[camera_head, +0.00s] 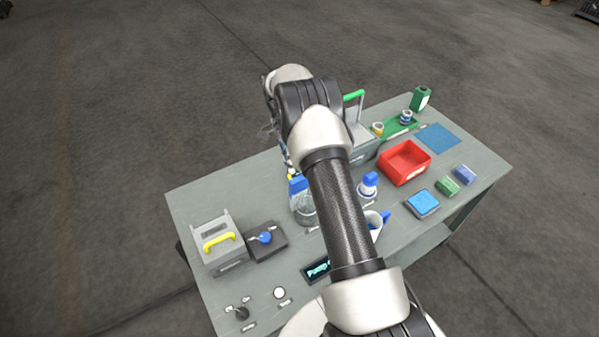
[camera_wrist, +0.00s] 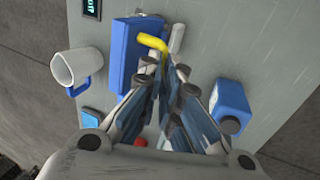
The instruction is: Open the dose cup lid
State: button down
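In the wrist view my gripper (camera_wrist: 167,72) has its two fingers drawn in close together, with only a narrow gap at the tips. The bent yellow piece (camera_wrist: 151,42) on a blue block-shaped part (camera_wrist: 128,50) lies right at the fingertips; I cannot tell whether they touch it. A blue and yellow part (camera_head: 297,184) also shows above a clear jar (camera_head: 303,208) in the head view, left of my arm. I cannot pick out the dose cup or its lid for certain.
A white mug with a blue handle (camera_wrist: 68,68) stands left of the fingers; a blue boxy item (camera_wrist: 230,105) is to the right. On the table are a grey box with a yellow handle (camera_head: 217,250), a red bin (camera_head: 404,164) and a white-and-blue bottle (camera_head: 368,186).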

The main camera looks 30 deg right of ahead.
notch_tip(320, 180, down, 2)
jog(key=shift+a+f, duration=0.1)
jog(key=shift+f, duration=0.1)
jog(key=c, duration=1.9)
grip_release()
jog(key=shift+s+r, duration=0.2)
jog(key=shift+c, duration=0.2)
jog(key=shift+o, duration=1.3)
jog(key=shift+w, duration=0.1)
